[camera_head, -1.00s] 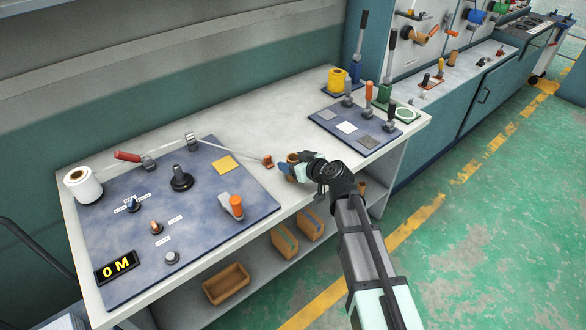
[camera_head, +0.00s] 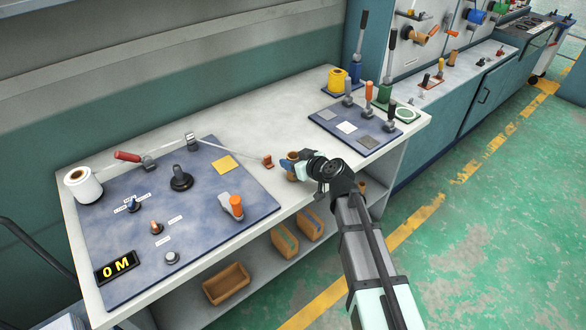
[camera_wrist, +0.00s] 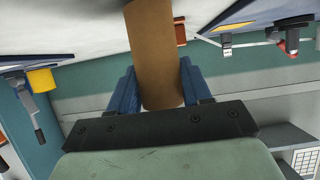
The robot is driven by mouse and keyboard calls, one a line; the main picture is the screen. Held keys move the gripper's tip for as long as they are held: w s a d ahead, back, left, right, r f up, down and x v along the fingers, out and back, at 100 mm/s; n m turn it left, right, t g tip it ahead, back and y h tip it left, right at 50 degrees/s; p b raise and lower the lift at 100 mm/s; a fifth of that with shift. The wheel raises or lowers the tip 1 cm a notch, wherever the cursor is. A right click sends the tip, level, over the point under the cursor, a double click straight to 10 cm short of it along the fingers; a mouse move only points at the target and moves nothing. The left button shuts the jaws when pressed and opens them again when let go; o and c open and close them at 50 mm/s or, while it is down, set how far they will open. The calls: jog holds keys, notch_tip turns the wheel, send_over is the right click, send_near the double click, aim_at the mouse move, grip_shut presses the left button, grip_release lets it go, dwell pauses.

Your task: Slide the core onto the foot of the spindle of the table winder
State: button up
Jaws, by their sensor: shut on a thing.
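The core, a brown cardboard tube (camera_wrist: 155,45), stands between the blue fingers of my gripper (camera_wrist: 160,88) in the wrist view. My gripper (camera_head: 289,165) is shut on it near the front edge of the table, and the core (camera_head: 293,155) is partly hidden by the fingers. I cannot tell whether its lower end touches the table.
The table behind is clear.

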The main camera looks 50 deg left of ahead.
jog(key=shift+r, duration=2.3)
jog(key=shift+r, duration=0.1)
jog(key=s+a+r+n+g+h, duration=0.1)
jog(key=s+a+r+n+g, duration=0.4)
jog(key=s+a, duration=0.7)
jog(key=s+a+r+n+g+h, duration=0.1)
jog(key=s+a+r+n+g, duration=0.1)
jog(key=s+a+r, duration=0.75)
jog(key=s+d+f+n+g+h, duration=0.2)
jog(key=s+f+n+g+h, duration=0.1)
jog(key=s, duration=0.5)
jog(key=shift+s+d+f+n+g+h, duration=0.15)
jog(key=shift+s+d+n+g+h, duration=0.1)
jog(key=shift+n+g+h, duration=0.5)
jog(key=shift+n, duration=0.25)
jog(key=shift+f, duration=0.1)
